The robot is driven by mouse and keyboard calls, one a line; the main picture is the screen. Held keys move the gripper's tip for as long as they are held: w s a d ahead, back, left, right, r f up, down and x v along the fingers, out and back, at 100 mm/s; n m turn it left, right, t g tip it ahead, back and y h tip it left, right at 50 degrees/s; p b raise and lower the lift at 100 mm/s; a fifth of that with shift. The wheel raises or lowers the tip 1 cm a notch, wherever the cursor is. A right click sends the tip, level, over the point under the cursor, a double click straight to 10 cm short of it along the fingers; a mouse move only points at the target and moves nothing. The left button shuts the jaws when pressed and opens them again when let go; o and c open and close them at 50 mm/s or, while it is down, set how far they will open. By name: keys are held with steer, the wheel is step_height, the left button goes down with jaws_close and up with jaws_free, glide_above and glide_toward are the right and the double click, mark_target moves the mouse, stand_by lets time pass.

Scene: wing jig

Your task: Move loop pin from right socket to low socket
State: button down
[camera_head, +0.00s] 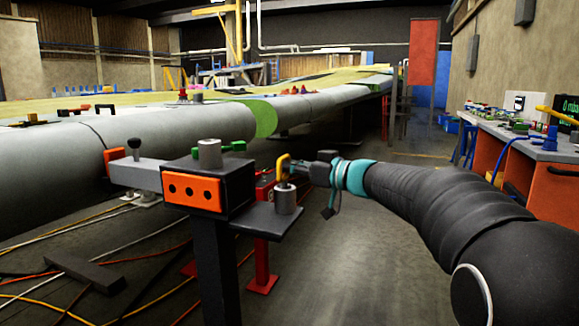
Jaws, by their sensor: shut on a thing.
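The loop pin (283,165) shows as a yellow loop just left of my gripper (291,168). My gripper comes in from the right and is shut on the loop; its fingertips are small and partly hidden. The loop stands upright directly above a grey cylindrical socket (285,199) on a dark side plate (260,219), lower than the top of the jig box. I cannot tell whether the pin's lower end is inside this socket. Another grey cylinder (209,155) stands on top of the box.
The dark jig box with its orange front plate (193,192) stands on a black post (215,270). The long grey wing (60,150) runs behind it. Cables (120,235) lie on the floor at left. A workbench (540,150) stands at right.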

steer(key=shift+f, duration=0.25)
steer(key=c, duration=1.2)
jaws_free()
steer(key=shift+f, duration=0.1)
steer(key=shift+r, duration=0.35)
steer(key=v, duration=1.2)
steer(key=shift+r, duration=0.1)
